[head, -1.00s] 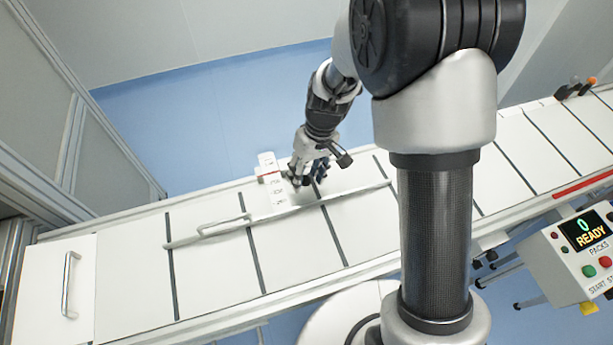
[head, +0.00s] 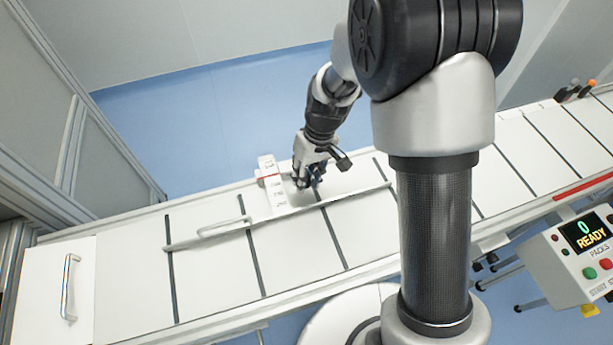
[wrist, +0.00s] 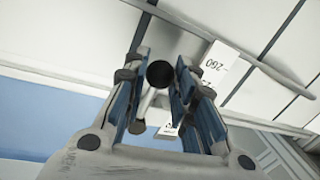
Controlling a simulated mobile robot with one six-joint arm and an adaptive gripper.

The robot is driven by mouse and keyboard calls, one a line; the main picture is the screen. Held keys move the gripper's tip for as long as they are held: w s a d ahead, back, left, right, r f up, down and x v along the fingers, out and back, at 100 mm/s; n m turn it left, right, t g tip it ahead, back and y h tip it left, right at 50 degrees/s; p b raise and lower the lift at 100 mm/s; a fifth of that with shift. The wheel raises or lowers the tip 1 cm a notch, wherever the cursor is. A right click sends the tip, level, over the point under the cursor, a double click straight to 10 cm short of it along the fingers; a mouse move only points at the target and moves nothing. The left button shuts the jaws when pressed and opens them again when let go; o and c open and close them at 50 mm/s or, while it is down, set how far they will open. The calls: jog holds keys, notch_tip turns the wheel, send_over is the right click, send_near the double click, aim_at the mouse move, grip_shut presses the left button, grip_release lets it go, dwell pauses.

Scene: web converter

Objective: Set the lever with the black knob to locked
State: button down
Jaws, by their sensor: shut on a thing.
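In the wrist view the round black knob (wrist: 160,73) sits on a pale lever rod (wrist: 147,101) between the two blue-lined fingers of my gripper (wrist: 159,75). The gripper is shut on the knob. In the head view my gripper (head: 308,184) is low over the conveyor top, just right of a white plate with markings (head: 277,197); the knob is hidden there. The plate also shows in the wrist view (wrist: 222,66), its markings too small to read for the lever's setting.
A long pale rail (head: 345,196) with a loop handle (head: 222,228) runs across the white panels in front of my gripper. A control box reading READY (head: 588,232) stands at right. Small dark and orange knobs (head: 590,84) are at far right. Blue floor lies behind.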

dwell(0.5)
jog(key=d+n, duration=0.1)
jog(key=n, duration=0.1)
jog(key=w+d+n, duration=0.1)
jog(key=n, duration=0.1)
jog(key=shift+w+d+g+h, duration=0.15)
jog(key=shift+g+h, duration=0.15)
jog(key=n, duration=0.1)
jog(key=w+d+n, duration=0.1)
jog(key=n, duration=0.1)
jog(key=w+n+p, duration=0.1)
jog(key=shift+w+d+r+n+h, duration=0.1)
jog(key=shift+d+n+h, duration=0.2)
jog(key=shift+d, duration=0.1)
jog(key=w+n, duration=0.1)
jog(key=w+n+p, duration=0.1)
jog(key=n, duration=0.1)
jog(key=n+h+p, duration=0.1)
jog(key=shift+w+d+n+g, duration=0.3)
jog(key=shift+w+d, duration=0.1)
jog(key=shift+w+a+n+h+p, duration=0.15)
jog(key=shift+w+n+p, duration=0.3)
jog(key=shift+w+n, duration=0.6)
jog(key=shift+w+n+h+p, duration=0.25)
jog(key=shift+w+n+p, duration=0.25)
jog(key=shift+n, duration=0.95)
jog(key=c, duration=1.3)
grip_release()
